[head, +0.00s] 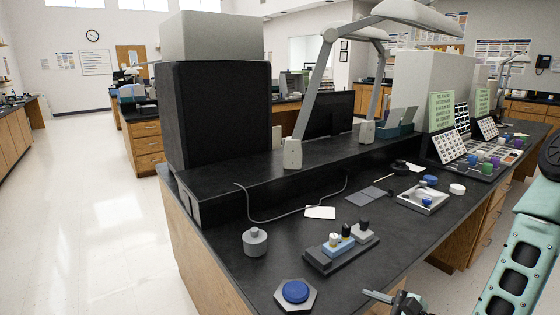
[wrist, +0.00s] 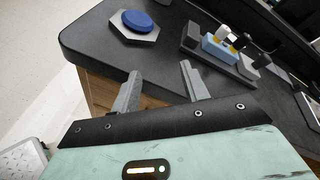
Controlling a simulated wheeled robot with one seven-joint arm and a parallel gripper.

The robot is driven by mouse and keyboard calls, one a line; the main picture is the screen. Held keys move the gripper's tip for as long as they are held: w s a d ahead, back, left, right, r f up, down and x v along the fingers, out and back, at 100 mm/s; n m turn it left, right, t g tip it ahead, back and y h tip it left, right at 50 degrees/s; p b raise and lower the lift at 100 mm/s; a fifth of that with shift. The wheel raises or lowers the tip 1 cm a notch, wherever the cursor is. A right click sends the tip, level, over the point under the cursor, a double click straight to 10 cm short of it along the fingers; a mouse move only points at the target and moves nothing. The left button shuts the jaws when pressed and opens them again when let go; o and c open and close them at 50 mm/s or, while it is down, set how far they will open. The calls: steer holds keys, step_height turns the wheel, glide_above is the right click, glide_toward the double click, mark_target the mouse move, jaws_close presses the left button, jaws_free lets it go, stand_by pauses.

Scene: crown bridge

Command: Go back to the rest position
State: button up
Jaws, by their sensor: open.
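My gripper (wrist: 162,85) is open and empty in the wrist view, its two grey fingers apart in front of the bench edge. In the head view it is at the bottom, partly cut off by the frame, with my pale green arm at the right. A blue round disc (head: 295,291) sits on a grey hexagonal base (head: 283,302) near the front corner of the black bench; it also shows in the wrist view (wrist: 137,20). A dark holder (head: 341,261) carries a blue block (head: 337,247) and a grey block (head: 362,233), apart from my gripper.
A grey knobbed weight (head: 255,242) and a white card (head: 320,212) lie on the black bench (head: 230,270). A square tray (head: 422,199) with small parts is further right. Lamps (head: 293,152) stand on the raised shelf. The floor at left is clear.

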steer(key=s+a+r+n+g+h+p, duration=0.2)
steer(key=s+r+n+g+h, duration=0.2)
steer(key=s+r+n, duration=0.6)
steer(key=s+a+r+n+g+h+p, duration=0.2)
steer(key=s+r+n+g+h, duration=0.2)
steer(key=s+r+n, duration=0.6)
steer(key=s+n+g, duration=0.2)
steer(key=n, duration=0.6)
steer(key=shift+a+r+g+h, duration=0.15)
steer(key=shift+a+g+h, duration=0.2)
steer(key=shift+g+h, duration=0.05)
